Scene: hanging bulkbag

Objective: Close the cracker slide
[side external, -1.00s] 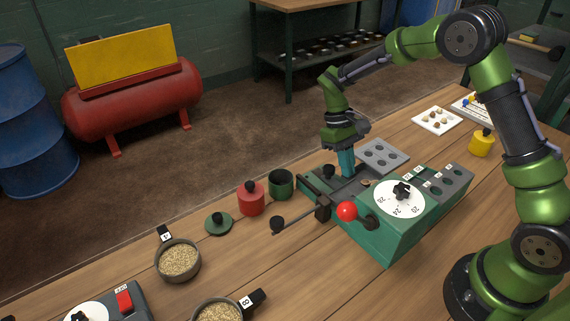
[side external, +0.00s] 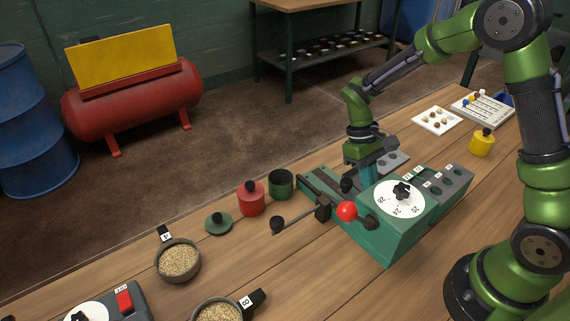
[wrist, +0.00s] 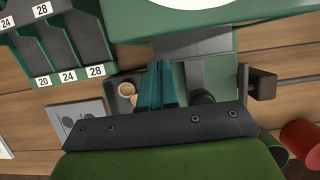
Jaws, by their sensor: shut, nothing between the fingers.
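The green cracker (side external: 388,243) sits on the bench, with a white numbered dial (side external: 386,198) and a red ball (side external: 347,211) on its lever. Its slide has a black knob (side external: 347,185), close to the dial housing; bare track (side external: 318,184) shows at the left. My gripper (side external: 368,174) is shut, its teal fingers low behind and right of the knob, their tips partly hidden by the housing. In the wrist view the fingers (wrist: 158,85) point at the housing, left of the knob (wrist: 203,97). I cannot tell whether they touch the slide. Small brown pieces (wrist: 126,89) lie left of the fingers.
A red canister (side external: 251,200), a green cup (side external: 281,184) and a green lid (side external: 218,224) stand left of the cracker. A grey tray with round hollows (side external: 391,162) lies behind my gripper. Bowls of grain (side external: 178,260) are at front left.

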